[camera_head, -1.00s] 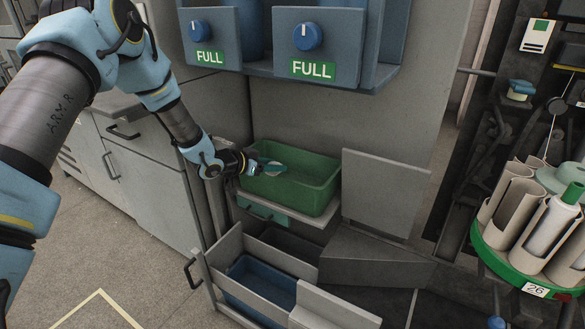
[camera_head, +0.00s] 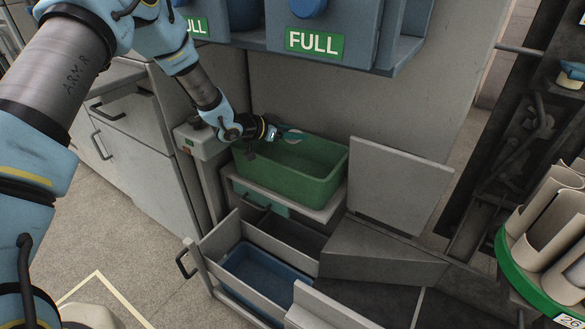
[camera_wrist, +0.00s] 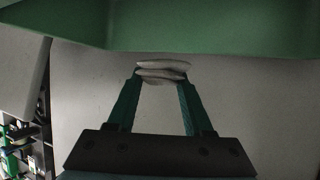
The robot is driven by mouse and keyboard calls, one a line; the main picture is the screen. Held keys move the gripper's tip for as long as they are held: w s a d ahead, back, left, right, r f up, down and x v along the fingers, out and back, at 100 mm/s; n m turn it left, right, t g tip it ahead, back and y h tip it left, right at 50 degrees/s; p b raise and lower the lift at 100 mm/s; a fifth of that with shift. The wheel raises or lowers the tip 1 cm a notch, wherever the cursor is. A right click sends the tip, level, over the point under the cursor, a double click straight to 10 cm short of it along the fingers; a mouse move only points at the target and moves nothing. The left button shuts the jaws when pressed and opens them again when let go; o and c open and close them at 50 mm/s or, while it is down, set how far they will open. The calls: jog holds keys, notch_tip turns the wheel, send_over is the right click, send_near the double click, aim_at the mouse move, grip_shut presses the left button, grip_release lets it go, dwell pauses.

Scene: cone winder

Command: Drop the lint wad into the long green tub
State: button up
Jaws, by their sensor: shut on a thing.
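The long green tub (camera_head: 300,184) stands on a light shelf below the blue cabinets, its open top facing up. My gripper (camera_head: 284,134) reaches in from the left over the back left part of the tub. It is shut on the pale lint wad (camera_head: 293,138), which appears above the tub's opening. In the wrist view the wad (camera_wrist: 163,72) is squeezed between the tips of the two green fingers (camera_wrist: 160,88). A green band of the tub (camera_wrist: 200,28) crosses the top of that view. The tub's floor is partly hidden by its front wall.
Below the tub is an open drawer with a blue bin (camera_head: 262,278). A grey upright panel (camera_head: 398,190) stands right of the tub. Blue cabinets with a FULL label (camera_head: 314,41) hang above. A green round carrier with pale tubes (camera_head: 540,262) is at right.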

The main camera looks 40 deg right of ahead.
jog(key=shift+f+b, duration=0.75)
jog(key=shift+f, duration=0.75)
jog(key=o, duration=1.4)
jog(key=shift+c, duration=0.2)
jog(key=shift+a+r, duration=0.1)
jog(key=shift+a, duration=0.05)
notch_tip(320, 180, up, 5)
send_over(267, 159)
jog(key=shift+w+f, duration=0.2)
jog(key=shift+s, duration=0.1)
